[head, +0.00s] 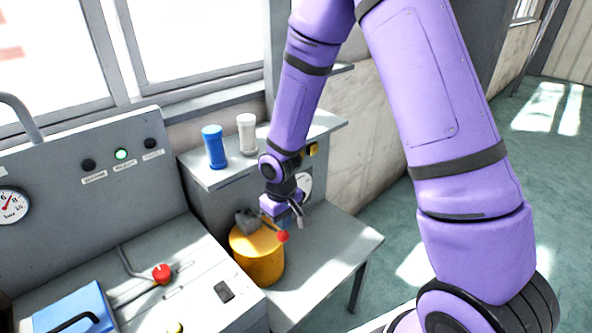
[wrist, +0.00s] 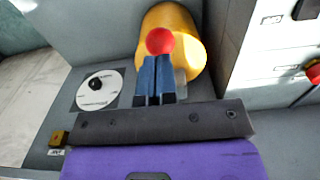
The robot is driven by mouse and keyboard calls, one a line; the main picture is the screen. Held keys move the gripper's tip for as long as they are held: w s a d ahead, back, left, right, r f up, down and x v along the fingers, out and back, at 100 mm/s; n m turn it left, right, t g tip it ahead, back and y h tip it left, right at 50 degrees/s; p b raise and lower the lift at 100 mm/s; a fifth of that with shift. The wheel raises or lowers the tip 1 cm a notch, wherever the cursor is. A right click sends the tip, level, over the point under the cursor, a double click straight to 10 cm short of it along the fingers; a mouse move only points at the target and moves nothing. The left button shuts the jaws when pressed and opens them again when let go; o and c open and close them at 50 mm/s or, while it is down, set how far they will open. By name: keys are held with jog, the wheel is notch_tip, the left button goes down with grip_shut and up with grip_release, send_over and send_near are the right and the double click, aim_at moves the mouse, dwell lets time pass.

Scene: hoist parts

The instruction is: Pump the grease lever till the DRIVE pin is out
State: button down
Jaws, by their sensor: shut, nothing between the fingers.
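The grease pump is a yellow drum (head: 258,262) with a grey head on top. Its lever ends in a red ball (head: 283,237), which sticks out over the drum's right side. In the wrist view the red ball (wrist: 160,41) is just beyond my fingertips, in front of the yellow drum (wrist: 190,35). My gripper (head: 299,215) is beside the lever, close above the ball. Its blue fingers (wrist: 156,73) are together with nothing between them. Whether they touch the ball I cannot tell. I cannot make out a pin marked DRIVE.
A round dial (head: 306,182) is partly hidden behind my gripper; a white disc with a black knob (wrist: 97,88) shows in the wrist view. A blue bottle (head: 213,147) and a white one (head: 247,133) stand on the shelf. The console has another red-knobbed lever (head: 162,273) and a lit green lamp (head: 121,154).

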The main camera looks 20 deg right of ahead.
aim_at(281, 240)
jog(key=f, duration=0.8)
jog(key=shift+w+a+f, duration=0.15)
jog(key=shift+w, duration=0.25)
dwell(0.5)
jog(key=shift+s+r, duration=0.2)
jog(key=shift+r, duration=2)
jog(key=shift+s+r, duration=0.2)
jog(key=shift+r, duration=2)
jog(key=shift+w+f, duration=0.2)
jog(key=shift+f, duration=2)
jog(key=shift+w+f, duration=0.2)
jog(key=shift+f, duration=1.95)
jog(key=shift+s+r, duration=0.15)
jog(key=shift+r, duration=1.3)
jog(key=shift+s+r, duration=0.15)
jog(key=shift+r, duration=1.3)
jog(key=shift+s+r, duration=0.15)
jog(key=shift+r, duration=1.3)
